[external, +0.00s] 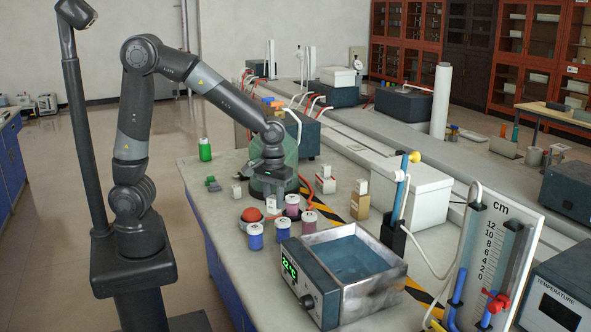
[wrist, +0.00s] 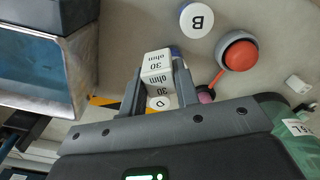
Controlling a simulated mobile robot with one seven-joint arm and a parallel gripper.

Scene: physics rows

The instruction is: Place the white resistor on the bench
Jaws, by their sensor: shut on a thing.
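The white resistor (wrist: 157,67), a white block printed "30 ohm", sits between the two fingers of my gripper (wrist: 158,80) in the wrist view. The fingers are shut on it. In the external view my gripper (external: 272,186) points down over the grey bench (external: 221,181), in front of a green glass dome. A small white block (external: 272,204), seemingly the resistor, shows just under the fingers. I cannot tell whether its underside touches the bench.
A red button (external: 253,215) and several lidded jars, including a blue one (external: 255,237), stand close by. A metal water bath (external: 364,289) is at the front. The green dome (external: 290,153) is just behind my gripper.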

